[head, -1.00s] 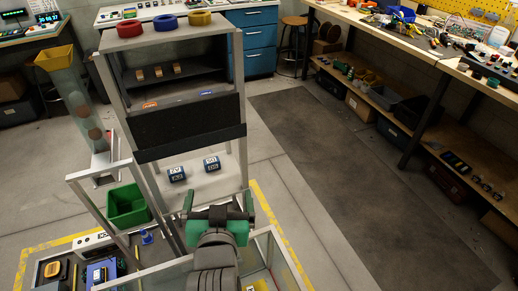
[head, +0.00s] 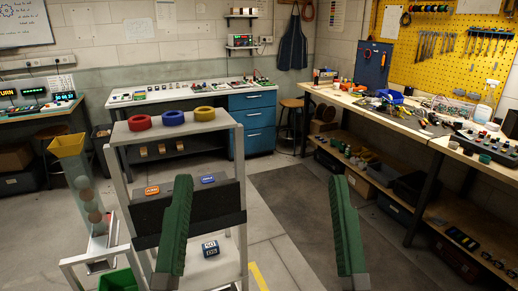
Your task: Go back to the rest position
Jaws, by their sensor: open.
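My gripper (head: 262,230) is in the lower middle of the head view. Its two green fingers stand upright and wide apart, with nothing between them. The left finger covers part of the grey shelf frame (head: 241,185) and its dark front panel. The right finger stands in front of the dark floor mat. A dark blue block with white marks (head: 211,248) sits on the lower board of the frame, just right of the left finger.
A yellow funnel (head: 68,146) and green bin (head: 118,281) stand left. A cluttered workbench (head: 400,125) runs along the right. The mat (head: 300,215) is clear.

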